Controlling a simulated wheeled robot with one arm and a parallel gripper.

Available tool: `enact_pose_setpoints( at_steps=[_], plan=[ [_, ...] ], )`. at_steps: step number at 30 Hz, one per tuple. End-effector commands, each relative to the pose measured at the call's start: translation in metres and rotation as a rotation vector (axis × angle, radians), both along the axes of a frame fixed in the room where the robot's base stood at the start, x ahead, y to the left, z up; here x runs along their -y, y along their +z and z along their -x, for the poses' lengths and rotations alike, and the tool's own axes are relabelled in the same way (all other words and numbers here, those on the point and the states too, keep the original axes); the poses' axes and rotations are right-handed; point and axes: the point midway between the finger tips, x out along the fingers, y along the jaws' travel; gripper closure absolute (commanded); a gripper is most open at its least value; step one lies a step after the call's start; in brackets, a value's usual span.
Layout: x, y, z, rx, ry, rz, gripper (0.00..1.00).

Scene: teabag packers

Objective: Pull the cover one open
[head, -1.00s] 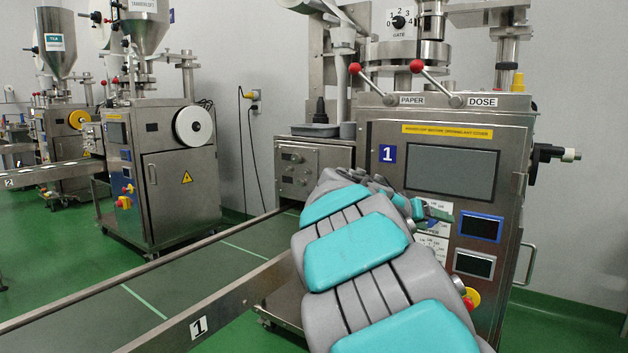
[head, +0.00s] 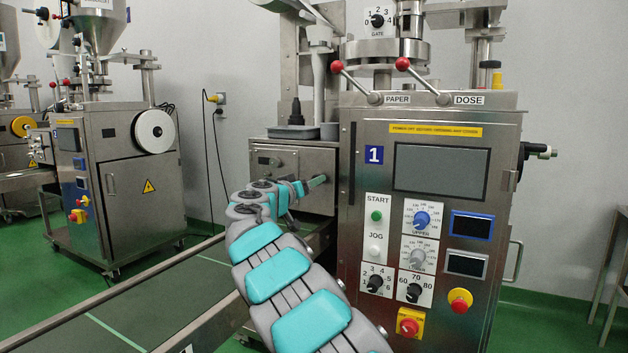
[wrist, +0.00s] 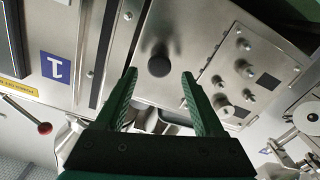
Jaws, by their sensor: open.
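The steel cover (head: 318,159) is the front panel left of the machine door marked 1, and it appears shut. In the wrist view the cover (wrist: 172,22) fills the upper middle, with a round dark knob (wrist: 159,64) on it. My gripper (wrist: 159,75) is open and empty, with its two green fingers pointing at the cover. The knob shows between the fingertips, and I cannot tell whether they touch the panel. In the head view my gripper (head: 318,182) is in front of the cover, and my arm hides its lower left part and the knob.
The machine door (head: 441,167) carries a screen, dials and buttons close to the right of my gripper. A conveyor (head: 150,300) runs below to the left. A grey tray (head: 294,131) sits above the cover. Red-ball levers (head: 402,64) stick out above the door.

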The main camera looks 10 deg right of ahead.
Motion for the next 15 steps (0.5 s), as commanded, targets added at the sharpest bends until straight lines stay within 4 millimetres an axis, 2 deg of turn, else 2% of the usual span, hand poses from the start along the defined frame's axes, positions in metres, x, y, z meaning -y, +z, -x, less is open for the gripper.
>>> enact_pose_setpoints(
  at_steps=[6, 15],
  plan=[
    [0.014, 0.000, -0.019, -0.001, 0.000, -0.003, 0.30],
    [0.022, 0.000, -0.028, 0.000, -0.002, -0.001, 0.30]
  ],
)
